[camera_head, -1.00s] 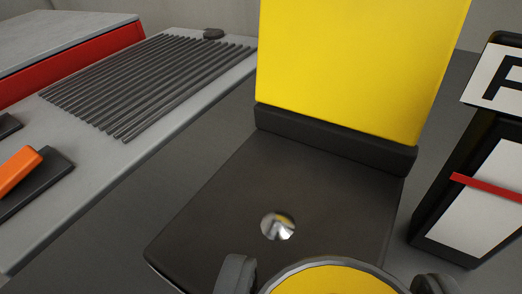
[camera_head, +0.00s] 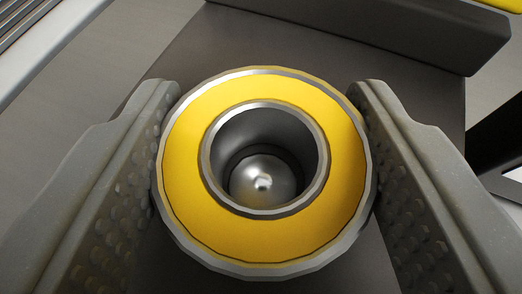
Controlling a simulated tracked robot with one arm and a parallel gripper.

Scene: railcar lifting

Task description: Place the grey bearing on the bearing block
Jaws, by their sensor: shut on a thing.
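The bearing (camera_head: 187,170) is a thick ring with a yellow face, silver-grey rims and a round hole. My gripper (camera_head: 265,92) is shut on it, with one finger on its left side and one on its right. The bearing block (camera_head: 222,50) is a dark flat plate under the bearing. A shiny round-tipped metal peg (camera_head: 263,182) shows through the hole, a little below its centre. I cannot tell whether the bearing is around the peg or held above it. The bearing hides much of the plate.
A dark raised ledge (camera_head: 380,28) runs along the plate's far edge, with a bit of yellow behind it at top right. A grey surface with ribs (camera_head: 22,22) is at top left. Dark parts stand at the right edge.

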